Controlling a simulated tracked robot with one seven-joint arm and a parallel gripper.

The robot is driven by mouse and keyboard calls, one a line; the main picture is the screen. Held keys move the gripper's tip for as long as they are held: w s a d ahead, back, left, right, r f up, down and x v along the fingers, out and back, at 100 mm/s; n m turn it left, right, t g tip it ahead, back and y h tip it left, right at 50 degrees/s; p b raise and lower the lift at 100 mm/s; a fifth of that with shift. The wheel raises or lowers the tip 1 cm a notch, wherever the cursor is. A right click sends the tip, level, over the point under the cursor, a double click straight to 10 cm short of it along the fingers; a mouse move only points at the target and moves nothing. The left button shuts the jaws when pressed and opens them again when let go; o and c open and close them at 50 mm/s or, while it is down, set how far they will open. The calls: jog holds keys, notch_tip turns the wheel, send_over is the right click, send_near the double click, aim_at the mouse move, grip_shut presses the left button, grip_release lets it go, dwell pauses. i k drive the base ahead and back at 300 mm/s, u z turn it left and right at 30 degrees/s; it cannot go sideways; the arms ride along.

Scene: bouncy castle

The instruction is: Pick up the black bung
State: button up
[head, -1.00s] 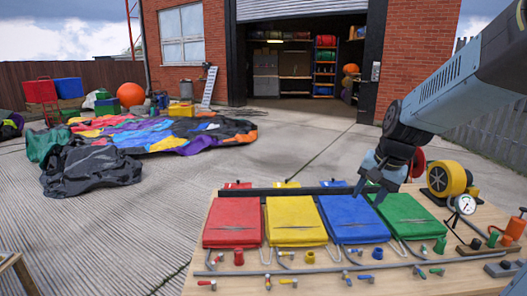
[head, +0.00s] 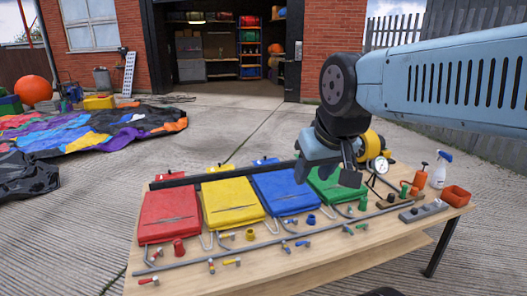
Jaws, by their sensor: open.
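My gripper (head: 328,170) is open and empty, with its fingers pointing down above the blue and green folded pads near the back of the table. A small dark piece that may be the black bung (head: 391,198) is near the gauge at the right of the table. Dark round spots also show on a grey block (head: 428,210) at the right, and I cannot tell whether they are bungs or holes. My gripper is to the left of these and apart from them.
The wooden table (head: 300,262) carries red (head: 168,213), yellow (head: 232,202), blue (head: 285,192) and green pads, with valves and pipes in front.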

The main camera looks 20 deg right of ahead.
aim_at(414, 211)
jog(key=z, duration=1.65)
jog(key=k, duration=0.75)
jog(key=z, duration=0.05)
jog(key=i, duration=0.75)
jog(key=u, duration=0.2)
